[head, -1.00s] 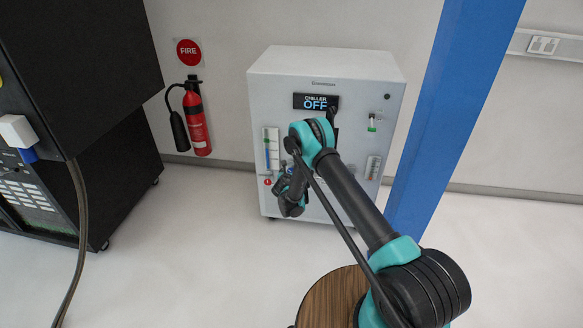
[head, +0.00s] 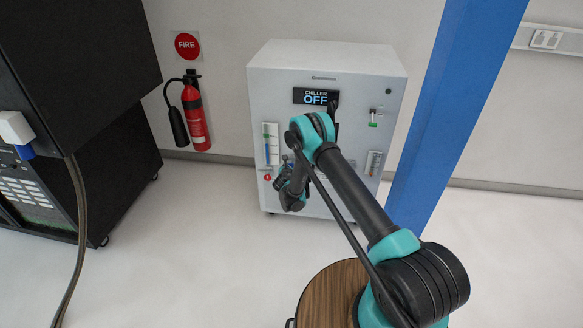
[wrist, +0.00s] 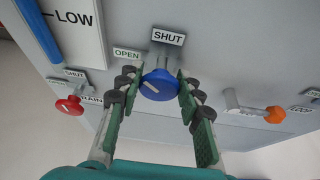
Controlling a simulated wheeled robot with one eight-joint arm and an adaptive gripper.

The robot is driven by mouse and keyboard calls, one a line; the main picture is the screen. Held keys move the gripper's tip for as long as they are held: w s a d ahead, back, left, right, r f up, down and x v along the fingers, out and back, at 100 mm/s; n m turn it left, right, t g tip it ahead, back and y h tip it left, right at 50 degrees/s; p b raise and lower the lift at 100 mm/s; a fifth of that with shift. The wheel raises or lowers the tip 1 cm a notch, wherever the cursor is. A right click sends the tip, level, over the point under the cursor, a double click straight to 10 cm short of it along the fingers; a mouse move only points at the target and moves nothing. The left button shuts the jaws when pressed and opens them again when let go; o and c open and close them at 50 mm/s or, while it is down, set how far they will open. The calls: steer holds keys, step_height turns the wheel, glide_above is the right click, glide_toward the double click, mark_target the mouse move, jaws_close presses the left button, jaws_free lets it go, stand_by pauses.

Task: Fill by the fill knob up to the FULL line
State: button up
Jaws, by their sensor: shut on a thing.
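The round blue fill knob (wrist: 160,85) sits below a SHUT label (wrist: 168,37) and beside an OPEN label (wrist: 127,54) in the wrist view. Its white mark lies slanted, nearly crosswise. My gripper (wrist: 159,91) is shut on the knob, with a finger on either side. The white chiller (head: 330,80) shows OFF on its display in the head view. The LOW mark (wrist: 77,18) shows in the wrist view; the FULL line cannot be read. My arm hides the knob in the head view.
A red drain knob (wrist: 70,105) is left of my gripper and an orange-handled valve (wrist: 273,115) is right. A fire extinguisher (head: 195,112) hangs left of the chiller. A blue post (head: 450,110) stands close on the right.

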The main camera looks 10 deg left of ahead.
steer(key=shift+m+y, duration=0.4)
steer(key=shift+m, duration=0.2)
steer(key=o, duration=1.2)
step_height(320, 180, up, 10)
